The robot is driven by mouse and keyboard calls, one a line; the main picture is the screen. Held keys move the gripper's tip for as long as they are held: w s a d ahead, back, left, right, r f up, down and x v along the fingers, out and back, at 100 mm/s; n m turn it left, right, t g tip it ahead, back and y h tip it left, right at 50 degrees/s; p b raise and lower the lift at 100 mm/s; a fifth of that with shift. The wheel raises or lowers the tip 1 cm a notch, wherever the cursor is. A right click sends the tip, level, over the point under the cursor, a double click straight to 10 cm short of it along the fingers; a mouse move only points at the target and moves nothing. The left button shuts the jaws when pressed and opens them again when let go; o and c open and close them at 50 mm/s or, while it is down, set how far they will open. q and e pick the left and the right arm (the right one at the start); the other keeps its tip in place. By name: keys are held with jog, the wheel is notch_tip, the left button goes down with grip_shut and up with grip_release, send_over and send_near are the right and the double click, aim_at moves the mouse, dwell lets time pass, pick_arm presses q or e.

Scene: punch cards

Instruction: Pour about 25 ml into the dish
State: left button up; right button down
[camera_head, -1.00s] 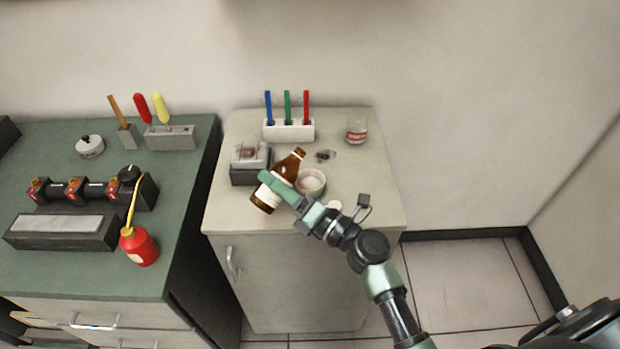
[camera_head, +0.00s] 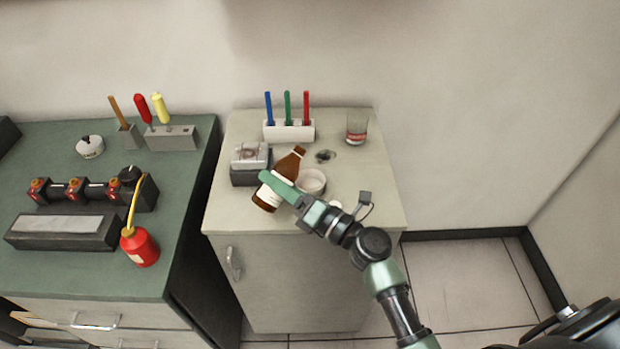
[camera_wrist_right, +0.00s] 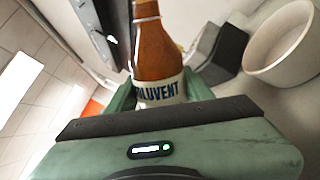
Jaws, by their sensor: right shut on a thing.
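A brown bottle (camera_head: 287,165) with a white label is held by my right gripper (camera_head: 280,187), tilted with its neck up and to the right. In the right wrist view the bottle (camera_wrist_right: 157,50) shows a label ending in "ILUVENT", and the green jaws (camera_wrist_right: 160,92) are shut around it. The white dish (camera_head: 312,182) sits on the cabinet top, just right of the bottle. The dish (camera_wrist_right: 284,45) also shows at the right of the wrist view. I see no stream of liquid. My left gripper is not in view.
A grey box-like device (camera_head: 250,165) stands left of the bottle. A white pen holder (camera_head: 289,131) with three pens and a glass beaker (camera_head: 357,129) stand behind. A small dark item (camera_head: 325,156) lies behind the dish. The green bench (camera_head: 75,270) at left holds tools and a red oil can (camera_head: 139,248).

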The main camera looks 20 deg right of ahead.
jog(key=shift+w+d+r+n, duration=0.3)
jog(key=shift+d+n, duration=0.1)
jog(key=shift+n, duration=0.3)
jog(key=shift+d+f+n+g+b, duration=0.25)
jog(key=shift+f+n+g+b, duration=0.3)
jog(key=shift+n, duration=0.25)
jog(key=shift+w+d+f+n, duration=0.15)
jog(key=shift+d+n, duration=0.05)
jog(key=shift+n, duration=0.6)
jog(key=shift+f+n+g, duration=0.1)
jog(key=shift+n+g, duration=0.15)
jog(key=shift+n, duration=0.65)
jog(key=shift+f+n+b, duration=0.45)
jog(key=shift+f+n, duration=0.15)
jog(key=shift+f, duration=0.25)
jog(key=r+n+p, duration=0.1)
jog(key=n+p, duration=0.1)
jog(key=shift+r+n+g, duration=0.3)
jog(key=shift+r, duration=0.1)
jog(key=shift+d+r+n+p, duration=0.1)
jog(key=shift+r+n+p, duration=0.6)
jog(key=shift+p, duration=0.25)
